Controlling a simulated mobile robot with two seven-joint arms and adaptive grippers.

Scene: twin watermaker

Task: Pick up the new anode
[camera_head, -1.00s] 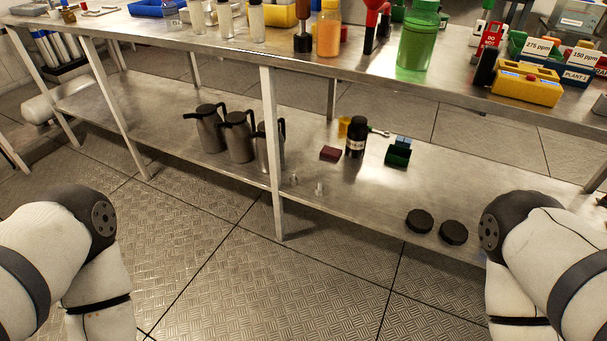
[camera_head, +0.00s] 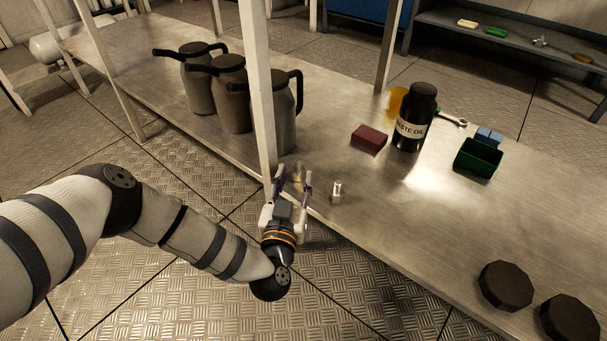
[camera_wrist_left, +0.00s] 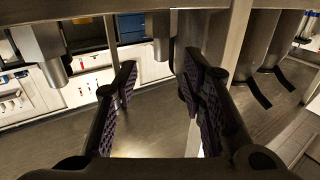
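I cannot tell which is the new anode. My left gripper (camera_head: 292,187) is open and empty at the shelf's front edge. In the left wrist view, the gripper (camera_wrist_left: 160,75) has its fingers apart, with the nearer cylinder (camera_wrist_left: 162,38) beyond the gap and the other cylinder (camera_wrist_left: 45,50) to the left. My right gripper is out of view.
The white table leg (camera_head: 258,95) stands close to my left gripper. Grey jugs (camera_head: 232,95) stand behind it. A dark red block (camera_head: 369,138), a black waste oil bottle (camera_head: 414,120), a green bin (camera_head: 477,159) and black discs (camera_head: 506,286) are to the right.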

